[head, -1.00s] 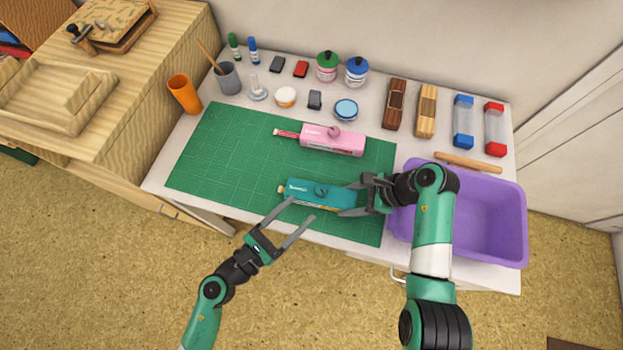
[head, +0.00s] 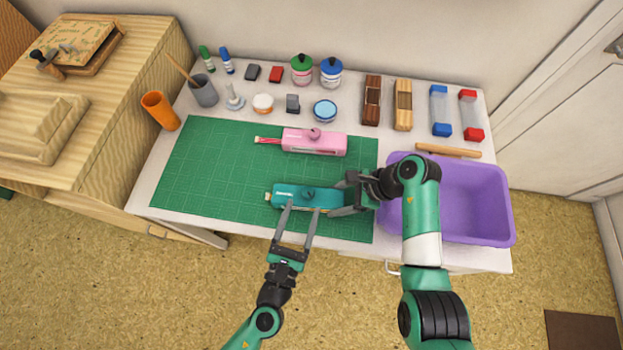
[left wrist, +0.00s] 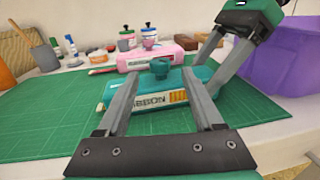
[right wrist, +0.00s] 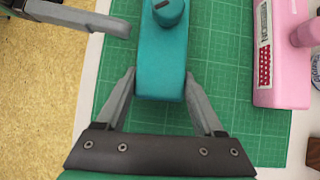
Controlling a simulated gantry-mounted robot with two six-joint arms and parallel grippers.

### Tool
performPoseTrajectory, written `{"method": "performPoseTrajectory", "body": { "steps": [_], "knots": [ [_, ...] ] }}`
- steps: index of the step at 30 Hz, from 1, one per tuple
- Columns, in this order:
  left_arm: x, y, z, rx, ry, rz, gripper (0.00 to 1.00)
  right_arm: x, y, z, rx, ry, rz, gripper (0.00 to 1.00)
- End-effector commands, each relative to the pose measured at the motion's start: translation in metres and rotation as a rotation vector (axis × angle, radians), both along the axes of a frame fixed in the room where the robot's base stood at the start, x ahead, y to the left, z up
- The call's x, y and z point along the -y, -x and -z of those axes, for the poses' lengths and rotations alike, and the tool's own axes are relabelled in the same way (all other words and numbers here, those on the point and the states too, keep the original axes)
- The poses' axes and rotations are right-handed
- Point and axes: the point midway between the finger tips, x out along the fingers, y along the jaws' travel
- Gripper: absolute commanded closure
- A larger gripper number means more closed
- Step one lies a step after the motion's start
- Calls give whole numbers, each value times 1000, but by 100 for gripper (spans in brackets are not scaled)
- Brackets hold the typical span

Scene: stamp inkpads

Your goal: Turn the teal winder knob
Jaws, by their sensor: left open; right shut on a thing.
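The teal winder (head: 290,196) lies on the green mat (head: 200,170) near its front edge. It also shows in the left wrist view (left wrist: 190,98) and the right wrist view (right wrist: 161,60). Its round teal knob (head: 308,193) stands on top, also in the left wrist view (left wrist: 160,68) and the right wrist view (right wrist: 168,10). My right gripper (head: 342,205) is shut on the winder's right end, its fingers (right wrist: 160,82) on both sides of the body. My left gripper (head: 302,208) is open at the winder's front side, its fingertips close to the knob but not around it.
A pink winder (head: 314,142) lies behind the teal one on the mat. A purple bin (head: 495,205) stands at the right. Jars, stamps and a grey cup (head: 204,92) line the back. The left part of the mat is clear.

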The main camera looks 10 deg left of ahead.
Motion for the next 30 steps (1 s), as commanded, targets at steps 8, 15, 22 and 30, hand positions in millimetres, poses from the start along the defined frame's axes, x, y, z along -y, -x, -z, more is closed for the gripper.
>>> {"method": "performPoseTrajectory", "body": {
  "steps": [8, 15, 22, 30],
  "knots": [
    [7, -64, -1, 3, -2, -2, 32, 0, 0, 0, -1, 0, 0, 79],
    [11, -86, 0, 0, -2, 0, 32, 0, 0, 0, -1, 0, 1, 79],
    [11, -87, 0, 0, -1, 1, 32, 0, 0, 0, 0, 0, 0, 79],
    [11, -87, 0, 0, -1, 1, 79, 0, 0, 0, 0, 0, 0, 79]
  ]
}}
